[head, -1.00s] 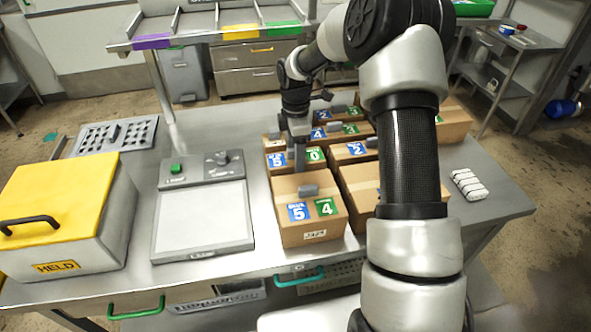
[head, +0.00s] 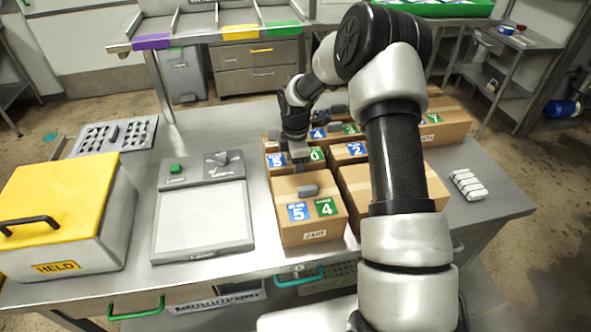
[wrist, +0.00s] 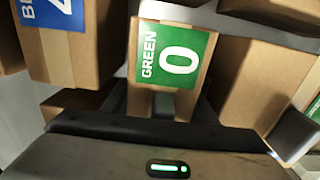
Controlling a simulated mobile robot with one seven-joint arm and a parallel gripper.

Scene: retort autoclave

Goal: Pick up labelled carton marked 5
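Two cartons show a blue label marked 5. The front carton (head: 300,228) has blue 5 and green 4 labels and a grey block on top. The carton behind it (head: 285,184) has blue 5 and green 0 labels. My gripper (head: 302,168) is low over this rear carton. In the wrist view the green 0 label (wrist: 177,58) lies just ahead of my gripper (wrist: 163,108). Its two dark fingers are apart, with brown cardboard visible between them.
Other cartons stand close around it, including a blue-2 carton (head: 347,153) to the right. A flat scale (head: 203,218) and a yellow-lidded HELD box (head: 62,265) are to the left. A white ribbed item (head: 469,185) lies at right.

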